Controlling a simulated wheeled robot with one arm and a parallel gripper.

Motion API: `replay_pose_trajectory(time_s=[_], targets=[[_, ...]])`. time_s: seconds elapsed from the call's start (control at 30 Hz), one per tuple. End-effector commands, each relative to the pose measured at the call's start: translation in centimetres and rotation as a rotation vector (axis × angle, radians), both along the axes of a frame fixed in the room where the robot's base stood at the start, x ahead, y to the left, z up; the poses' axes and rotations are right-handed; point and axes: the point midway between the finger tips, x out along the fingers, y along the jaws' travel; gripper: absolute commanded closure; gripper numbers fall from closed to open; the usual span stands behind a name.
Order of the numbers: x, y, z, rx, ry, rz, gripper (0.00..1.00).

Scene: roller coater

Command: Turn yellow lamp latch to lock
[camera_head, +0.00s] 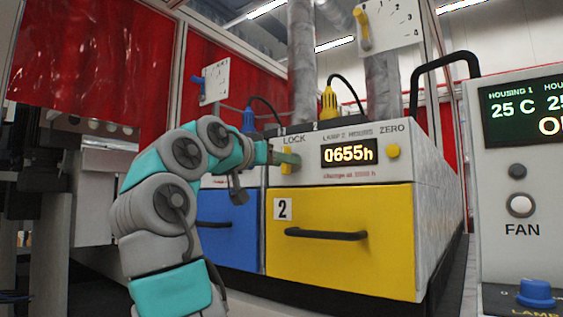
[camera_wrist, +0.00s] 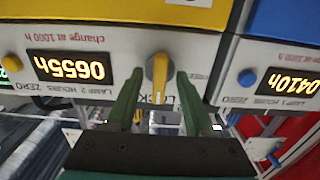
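The yellow lamp latch (camera_head: 287,167) is on the white panel of lamp unit 2, by the word LOCK and left of the 0655h display (camera_head: 349,152). In the upside-down wrist view the latch (camera_wrist: 158,72) stands upright along the picture, its narrow end toward my gripper. My gripper (camera_wrist: 160,78) is open, with one green finger on each side of the latch and a visible gap to each. In the head view my gripper (camera_head: 284,158) is at the panel and covers part of the latch.
A yellow drawer (camera_head: 340,240) with a black handle is below the panel, and a blue drawer (camera_head: 230,228) is to its left. A yellow ZERO button (camera_head: 393,151) is right of the display. A yellow plug (camera_head: 329,102) stands on top. A control box (camera_head: 520,180) is at the right.

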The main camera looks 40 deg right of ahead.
Motion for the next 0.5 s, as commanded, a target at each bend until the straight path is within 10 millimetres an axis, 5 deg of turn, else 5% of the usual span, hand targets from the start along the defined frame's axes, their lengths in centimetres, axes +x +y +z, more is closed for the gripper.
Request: replay_pose_trajectory(time_s=[0.5], targets=[[-0.6,1.6,0.0,-0.001,0.0,0.0,0.43]])
